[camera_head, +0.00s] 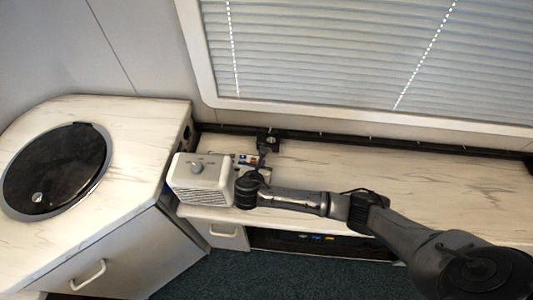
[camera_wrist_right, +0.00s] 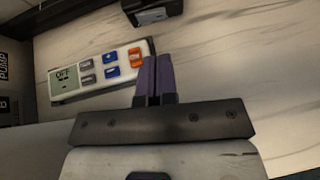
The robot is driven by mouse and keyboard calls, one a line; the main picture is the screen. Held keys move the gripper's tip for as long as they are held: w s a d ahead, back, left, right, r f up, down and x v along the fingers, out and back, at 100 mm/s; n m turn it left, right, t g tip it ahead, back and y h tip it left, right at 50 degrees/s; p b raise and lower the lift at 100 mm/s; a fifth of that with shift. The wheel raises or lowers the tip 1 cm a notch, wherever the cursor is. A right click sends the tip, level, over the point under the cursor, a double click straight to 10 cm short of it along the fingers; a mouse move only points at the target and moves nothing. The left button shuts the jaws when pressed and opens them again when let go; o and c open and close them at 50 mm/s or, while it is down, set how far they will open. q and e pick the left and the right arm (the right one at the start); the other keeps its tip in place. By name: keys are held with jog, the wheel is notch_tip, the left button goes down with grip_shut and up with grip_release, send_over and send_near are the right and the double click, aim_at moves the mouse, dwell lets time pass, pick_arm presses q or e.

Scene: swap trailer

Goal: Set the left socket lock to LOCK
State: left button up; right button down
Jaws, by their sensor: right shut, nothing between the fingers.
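A small black fitting (camera_head: 268,141) sits at the black rail along the back of the worktop; in the right wrist view a black block with a grey face (camera_wrist_right: 152,13) shows at the top edge. I cannot tell whether either is the left socket lock, and no LOCK marking is readable. My right gripper (camera_head: 262,160) is over the worktop between the white box and the fitting. In the right wrist view its two purple fingers (camera_wrist_right: 154,60) are together and empty, beside the orange-button end of a white control panel (camera_wrist_right: 75,92). My left gripper is not in view.
A white box with a knob (camera_head: 200,172) stands left of my right gripper. The panel has a small screen and blue, grey and orange buttons. A counter with a round black lid (camera_head: 55,170) is at the left. The worktop (camera_head: 400,185) is clear to the right.

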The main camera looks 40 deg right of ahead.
jog(key=x, duration=0.9)
jog(key=shift+w, duration=0.1)
jog(key=shift+w+d+f, duration=0.2)
jog(key=shift+d+f, duration=0.05)
